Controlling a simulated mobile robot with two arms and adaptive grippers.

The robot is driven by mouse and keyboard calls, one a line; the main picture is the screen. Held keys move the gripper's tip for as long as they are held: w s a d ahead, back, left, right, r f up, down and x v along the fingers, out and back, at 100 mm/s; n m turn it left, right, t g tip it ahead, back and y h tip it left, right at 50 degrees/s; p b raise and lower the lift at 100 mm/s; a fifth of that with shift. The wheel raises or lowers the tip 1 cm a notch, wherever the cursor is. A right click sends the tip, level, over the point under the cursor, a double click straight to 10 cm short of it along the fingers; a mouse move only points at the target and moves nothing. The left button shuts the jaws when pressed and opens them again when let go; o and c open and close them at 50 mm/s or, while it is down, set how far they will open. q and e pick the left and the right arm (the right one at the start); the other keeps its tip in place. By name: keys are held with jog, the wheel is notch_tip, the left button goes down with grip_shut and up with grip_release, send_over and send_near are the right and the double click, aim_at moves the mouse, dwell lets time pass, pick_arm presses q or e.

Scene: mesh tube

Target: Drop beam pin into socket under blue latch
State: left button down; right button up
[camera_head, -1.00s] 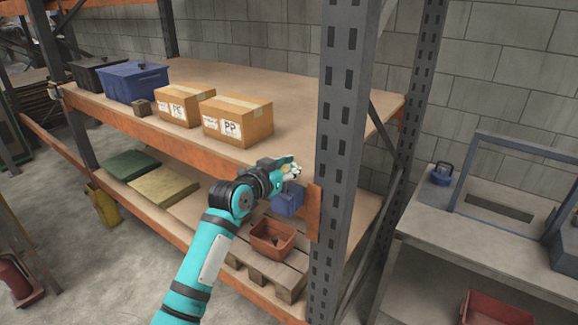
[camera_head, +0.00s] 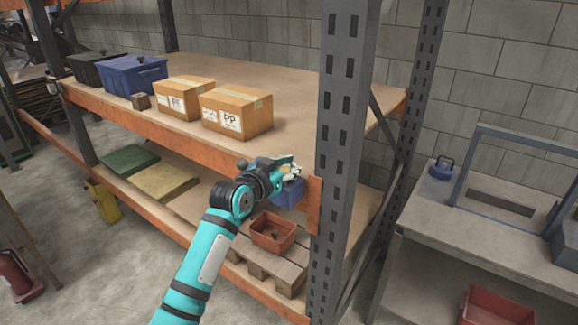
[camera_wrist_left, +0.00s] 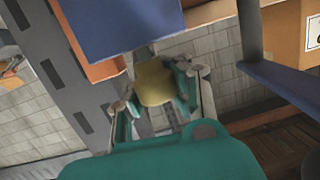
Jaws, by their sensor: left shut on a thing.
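My left gripper (camera_head: 286,166) is at the front edge of the shelf, left of the grey rack upright, just above the blue latch (camera_head: 290,194). In the left wrist view the gripper (camera_wrist_left: 154,92) is shut on a dull yellow piece, apparently the beam pin (camera_wrist_left: 153,82). The blue latch (camera_wrist_left: 120,25) fills the top of that view, close beyond the pin. I cannot tell whether pin and latch touch. The socket is not visible in either view. My right gripper is not in view.
The slotted grey upright (camera_head: 342,130) stands close right of the gripper, with an orange beam end plate (camera_head: 314,205). Two cardboard boxes (camera_head: 236,112) sit on the upper shelf. An orange-red bin (camera_head: 272,233) stands on a pallet below. A grey bench (camera_head: 480,235) is at the right.

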pick_arm(q)
jog(key=shift+f, duration=0.5)
jog(key=c, duration=1.2)
grip_release()
jog(key=shift+r, duration=0.1)
jog(key=shift+o, duration=0.2)
jog(key=v, duration=1.2)
